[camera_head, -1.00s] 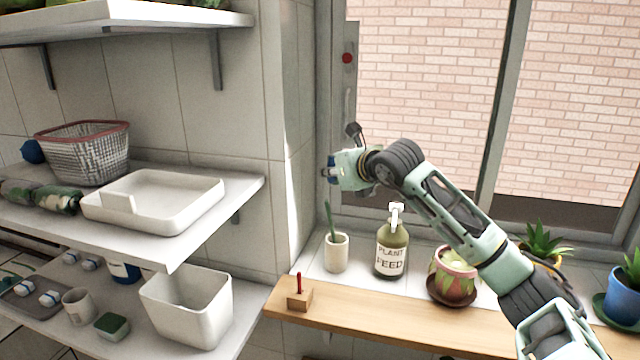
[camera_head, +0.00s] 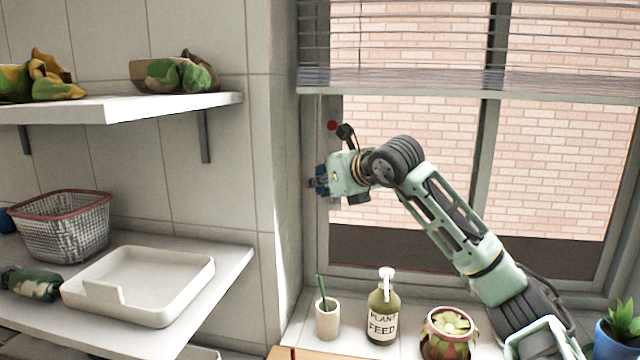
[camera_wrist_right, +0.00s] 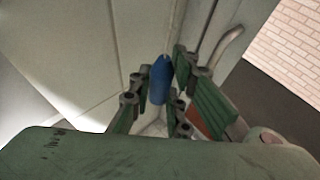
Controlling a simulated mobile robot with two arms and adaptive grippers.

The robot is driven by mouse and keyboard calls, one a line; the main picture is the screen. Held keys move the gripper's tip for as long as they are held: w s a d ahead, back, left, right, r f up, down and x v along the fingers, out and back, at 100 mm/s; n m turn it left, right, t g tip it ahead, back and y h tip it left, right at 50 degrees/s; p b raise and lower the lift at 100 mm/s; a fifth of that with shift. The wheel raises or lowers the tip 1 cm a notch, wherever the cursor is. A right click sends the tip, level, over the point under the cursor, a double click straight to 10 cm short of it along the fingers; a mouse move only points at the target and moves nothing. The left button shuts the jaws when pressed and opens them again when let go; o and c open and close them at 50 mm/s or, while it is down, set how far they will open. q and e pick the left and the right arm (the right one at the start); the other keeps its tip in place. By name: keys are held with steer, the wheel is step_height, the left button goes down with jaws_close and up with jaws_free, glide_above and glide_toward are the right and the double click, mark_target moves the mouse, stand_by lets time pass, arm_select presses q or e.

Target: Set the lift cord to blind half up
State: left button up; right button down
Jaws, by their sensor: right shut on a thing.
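The window blind (camera_head: 400,45) hangs across the top of the window, its bottom rail (camera_head: 440,88) above my right arm. My right gripper (camera_head: 319,181) is at the left side of the window, below the rail. In the right wrist view its fingers (camera_wrist_right: 158,95) are shut around a blue cord handle (camera_wrist_right: 159,78), which stands between them. The cord itself is too thin to make out. My left gripper is not in view.
On the sill below stand a cup (camera_head: 327,320), a plant feed bottle (camera_head: 383,312) and a potted plant (camera_head: 446,335). Shelves at the left hold a wire basket (camera_head: 62,228) and a white tray (camera_head: 150,285). The tiled wall edge is close to the gripper.

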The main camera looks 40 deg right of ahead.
steer(key=c, duration=2.1)
jaws_free()
steer(key=o, duration=0.5)
steer(key=shift+c, duration=0.2)
steer(key=shift+s, duration=0.15)
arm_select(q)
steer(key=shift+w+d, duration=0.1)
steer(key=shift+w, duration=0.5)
arm_select(e)
steer(key=v, duration=1.1)
steer(key=shift+s, duration=0.25)
steer(key=shift+s+r, duration=0.1)
steer(key=shift+r, duration=0.05)
